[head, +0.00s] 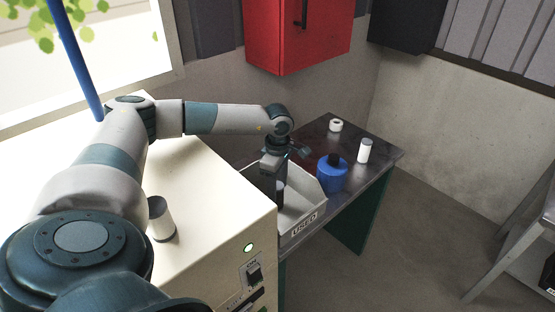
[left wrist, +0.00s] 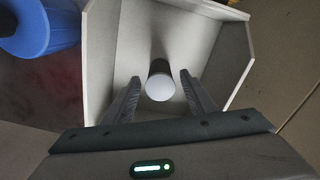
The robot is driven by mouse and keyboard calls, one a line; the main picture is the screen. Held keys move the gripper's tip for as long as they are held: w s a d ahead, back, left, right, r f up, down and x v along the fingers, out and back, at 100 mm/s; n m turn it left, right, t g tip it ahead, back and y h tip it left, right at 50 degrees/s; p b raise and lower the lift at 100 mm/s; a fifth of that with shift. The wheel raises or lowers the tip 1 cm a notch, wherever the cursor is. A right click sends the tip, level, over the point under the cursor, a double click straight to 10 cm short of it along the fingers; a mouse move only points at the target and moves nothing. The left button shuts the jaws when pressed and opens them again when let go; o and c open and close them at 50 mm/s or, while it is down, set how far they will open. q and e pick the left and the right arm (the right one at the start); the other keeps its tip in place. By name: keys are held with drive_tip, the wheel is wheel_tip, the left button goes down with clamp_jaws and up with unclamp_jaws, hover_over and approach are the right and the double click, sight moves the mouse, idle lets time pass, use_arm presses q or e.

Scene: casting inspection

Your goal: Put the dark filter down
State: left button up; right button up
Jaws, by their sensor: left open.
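The dark filter (left wrist: 160,87) is a short cylinder with a pale round end and a dark side. It stands in the grey-white bin (head: 311,217) labelled "USED". In the left wrist view the bin's rim (left wrist: 97,60) surrounds it. My left gripper (head: 271,194) reaches down into the bin from above. In the left wrist view its two fingers are open, one on each side of the filter, with a gap showing. In the head view the gripper hides most of the filter. My right gripper is not in view.
A blue container (head: 332,176) with a dark top stands right beside the bin; a white cylinder (head: 365,151) and white ring (head: 336,125) are on the dark table (head: 384,155). Another cylinder (head: 160,220) stands on the cream machine (head: 215,190). A red cabinet (head: 295,35) hangs behind.

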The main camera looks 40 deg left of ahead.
use_arm(q)
drive_tip(key=shift+r, duration=0.15)
drive_tip(key=shift+r+p, duration=0.25)
drive_tip(key=shift+p, duration=0.05)
wheel_tip(320, 180, up, 12)
drive_tip(key=p, duration=0.5)
drive_tip(key=shift+f+p, duration=0.25)
drive_tip(key=shift+p, duration=0.1)
idle(0.3)
drive_tip(key=shift+w, duration=0.1)
idle(0.6)
